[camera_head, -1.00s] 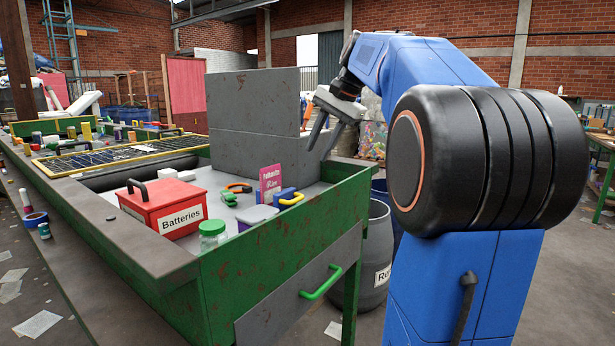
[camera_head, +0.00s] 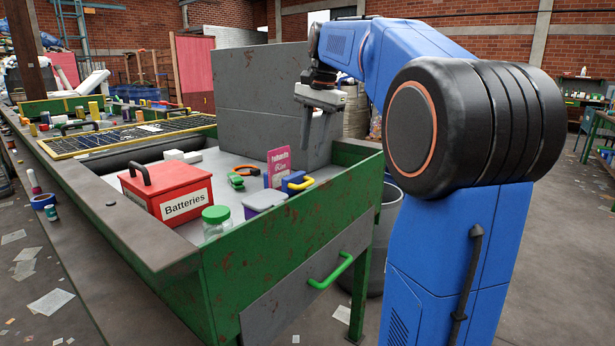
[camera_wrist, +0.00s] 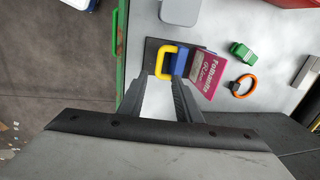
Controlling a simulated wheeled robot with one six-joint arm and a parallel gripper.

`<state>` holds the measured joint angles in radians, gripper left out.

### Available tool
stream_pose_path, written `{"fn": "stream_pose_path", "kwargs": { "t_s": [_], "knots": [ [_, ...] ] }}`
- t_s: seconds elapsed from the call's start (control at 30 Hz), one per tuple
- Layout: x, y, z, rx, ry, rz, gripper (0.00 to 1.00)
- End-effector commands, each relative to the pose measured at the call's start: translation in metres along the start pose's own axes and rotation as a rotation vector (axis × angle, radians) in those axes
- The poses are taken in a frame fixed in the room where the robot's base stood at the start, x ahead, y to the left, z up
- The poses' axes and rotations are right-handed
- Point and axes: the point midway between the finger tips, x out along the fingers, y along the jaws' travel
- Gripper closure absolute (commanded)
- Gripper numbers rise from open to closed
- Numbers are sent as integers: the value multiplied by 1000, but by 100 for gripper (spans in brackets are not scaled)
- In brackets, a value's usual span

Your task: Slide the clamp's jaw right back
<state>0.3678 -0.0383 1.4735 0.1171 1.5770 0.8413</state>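No part is labelled as the clamp, and I cannot tell its jaw for sure. A blue block with a yellow loop handle (camera_head: 296,183) stands near the tray's right wall; it also shows in the wrist view (camera_wrist: 180,62), on a dark plate, just beyond my fingertips. A small green piece (camera_head: 235,181) and an orange-and-black ring (camera_head: 245,170) lie left of it; the wrist view shows the green piece (camera_wrist: 241,51) and the ring (camera_wrist: 243,86) apart. My gripper (camera_head: 306,133) hangs above the tray, fingers down; in the wrist view (camera_wrist: 148,85) its fingers are apart and empty.
A pink card (camera_head: 279,166) stands against the blue block. A red Batteries box (camera_head: 166,195), a green-lidded jar (camera_head: 215,220) and a grey-lidded tub (camera_head: 264,201) stand nearby. Tall grey panels (camera_head: 262,90) rise behind. The green tray wall (camera_head: 345,185) borders the right.

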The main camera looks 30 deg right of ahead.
Motion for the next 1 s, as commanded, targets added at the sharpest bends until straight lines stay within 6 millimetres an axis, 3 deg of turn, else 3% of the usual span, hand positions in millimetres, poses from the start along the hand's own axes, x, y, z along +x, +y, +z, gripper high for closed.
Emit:
{"fn": "stream_pose_path", "kwargs": {
  "t_s": [0.5, 0.7, 1.0],
  "knots": [
    [86, 0, 0, 0, 0, 0, 69],
    [101, 0, 0, 0, 0, 0, 69],
    [104, 0, 0, 0, 0, 0, 69]
  ]
}}
